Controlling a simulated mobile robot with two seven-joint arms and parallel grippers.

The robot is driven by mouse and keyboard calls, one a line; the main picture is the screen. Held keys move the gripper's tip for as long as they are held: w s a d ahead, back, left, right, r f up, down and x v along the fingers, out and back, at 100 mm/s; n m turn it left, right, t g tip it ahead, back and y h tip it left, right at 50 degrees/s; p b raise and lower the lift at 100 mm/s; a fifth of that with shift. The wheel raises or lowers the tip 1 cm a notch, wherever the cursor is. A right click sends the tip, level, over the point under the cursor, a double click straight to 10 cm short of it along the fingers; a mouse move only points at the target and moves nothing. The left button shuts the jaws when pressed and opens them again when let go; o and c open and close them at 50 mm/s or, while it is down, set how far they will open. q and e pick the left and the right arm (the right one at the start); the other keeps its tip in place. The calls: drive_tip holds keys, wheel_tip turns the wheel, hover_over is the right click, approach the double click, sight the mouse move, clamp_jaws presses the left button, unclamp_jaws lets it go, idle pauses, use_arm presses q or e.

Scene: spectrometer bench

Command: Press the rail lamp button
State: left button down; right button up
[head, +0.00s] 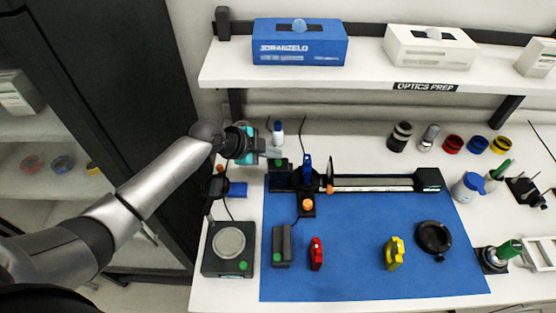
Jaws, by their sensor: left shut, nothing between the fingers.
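A black optical rail (372,184) with a pale scale strip lies along the back of the blue mat. At its left end is a dark block (280,182), which may be the lamp housing. A small green spot (278,162), possibly a button, shows just behind this block. My left gripper (275,152) is shut and empty, with its fingertips close to the green spot. I cannot tell whether they touch it. A blue holder (308,168) and an orange knob (307,204) are to the right of the block. My right gripper is out of view.
The blue mat (350,280) carries a red clip (316,254), a yellow clip (394,253), a black ring (433,238) and a black box (282,246). A round-topped device (228,248) stands to the left. A shelf (360,78) overhangs the bench's back.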

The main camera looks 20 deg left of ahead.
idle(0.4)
use_arm(q)
drive_tip(key=shift+f+b, duration=0.45)
drive_tip(key=shift+f, duration=0.05)
drive_tip(key=shift+f, duration=0.25)
idle(0.3)
drive_tip(key=shift+r+p, duration=0.35)
drive_tip(key=shift+r, duration=0.4)
drive_tip(key=shift+r, duration=0.1)
wheel_tip(320, 180, up, 6)
drive_tip(key=p, duration=0.5)
